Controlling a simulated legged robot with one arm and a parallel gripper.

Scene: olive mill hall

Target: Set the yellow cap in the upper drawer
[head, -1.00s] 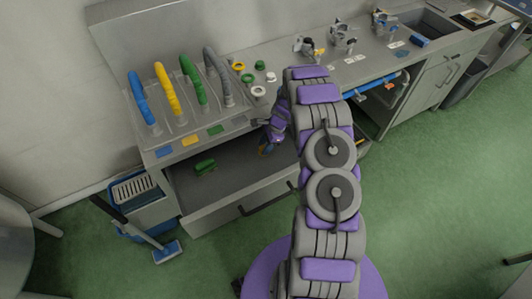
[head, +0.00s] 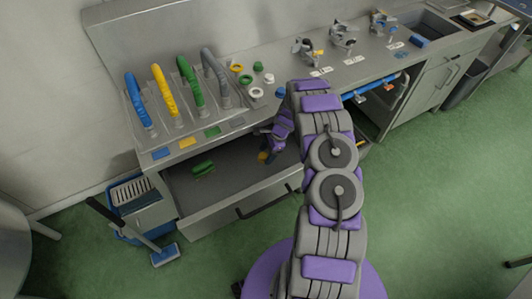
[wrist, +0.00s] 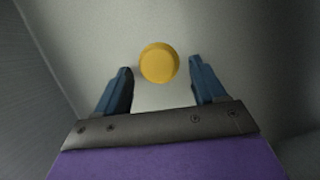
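The yellow cap (wrist: 159,62) shows in the wrist view just ahead of the fingertips, lying on a pale grey surface. My gripper (wrist: 160,85) is open, with one blue finger on each side and a gap between each finger and the cap. In the head view my gripper (head: 267,152) reaches down into the right part of the open upper drawer (head: 230,176), and a bit of yellow (head: 263,156) shows at its tip. My wrist partly hides that spot.
A green piece (head: 203,168) lies in the drawer's left part. Coloured hoses (head: 163,91) stand on the counter above, with loose rings and caps (head: 246,79) beside them. A blue bucket (head: 134,200) and brush (head: 165,254) stand on the floor to the left.

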